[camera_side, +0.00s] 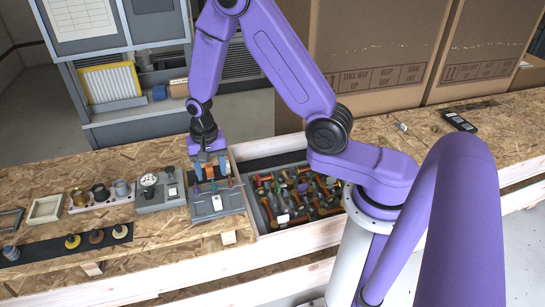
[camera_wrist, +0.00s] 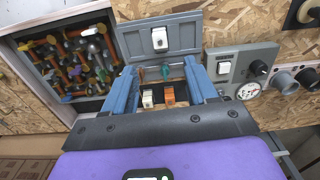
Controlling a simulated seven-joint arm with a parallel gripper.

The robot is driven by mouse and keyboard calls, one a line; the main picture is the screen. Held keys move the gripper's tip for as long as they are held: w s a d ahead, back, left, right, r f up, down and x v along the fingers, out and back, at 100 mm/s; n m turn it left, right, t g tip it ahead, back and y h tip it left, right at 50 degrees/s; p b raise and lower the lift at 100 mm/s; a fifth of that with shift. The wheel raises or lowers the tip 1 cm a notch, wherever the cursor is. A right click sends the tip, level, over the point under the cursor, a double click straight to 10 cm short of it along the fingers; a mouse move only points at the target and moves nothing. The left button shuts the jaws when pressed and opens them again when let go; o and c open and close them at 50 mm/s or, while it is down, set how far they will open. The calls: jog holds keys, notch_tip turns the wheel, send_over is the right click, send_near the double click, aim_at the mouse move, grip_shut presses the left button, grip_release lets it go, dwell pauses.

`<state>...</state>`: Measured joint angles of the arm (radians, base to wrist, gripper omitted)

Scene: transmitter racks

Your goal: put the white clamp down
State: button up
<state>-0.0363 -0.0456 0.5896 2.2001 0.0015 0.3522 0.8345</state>
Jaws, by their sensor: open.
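My gripper (camera_wrist: 160,76) is open, its two blue fingers wide apart over the grey rack in the wrist view. A small white clamp (camera_wrist: 147,98) stands between the fingers, nearer the left one, with a gap to each finger. An orange clamp (camera_wrist: 168,96) stands just right of it, also between the fingers. Their lower parts are hidden by the gripper body. In the side view my gripper (camera_side: 209,166) points down at the back of the grey rack (camera_side: 205,213); the orange clamp (camera_side: 210,173) shows there, but I cannot make out the white one.
Green and red levers (camera_wrist: 166,70) lie just beyond the clamps. A grey panel with a white switch (camera_wrist: 159,39) is farther on. A bin of jumbled parts (camera_side: 295,195) is beside the rack, and a gauge panel (camera_side: 160,190) is on its other side. Large cardboard boxes (camera_side: 365,60) stand behind.

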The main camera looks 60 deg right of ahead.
jog(key=s+a+r+n, duration=0.5)
jog(key=s+r+n, duration=0.4)
jog(key=r+n, duration=0.1)
jog(key=s+d+r+n, duration=0.1)
jog(key=s+r+n, duration=0.2)
jog(key=s, duration=0.6)
jog(key=s+d+r+n, duration=0.1)
jog(key=s+r+n, duration=0.2)
jog(key=s+n, duration=0.5)
jog(key=shift+s+d+r, duration=0.3)
jog(key=shift+s+d, duration=0.05)
jog(key=shift+s, duration=0.2)
dwell(0.5)
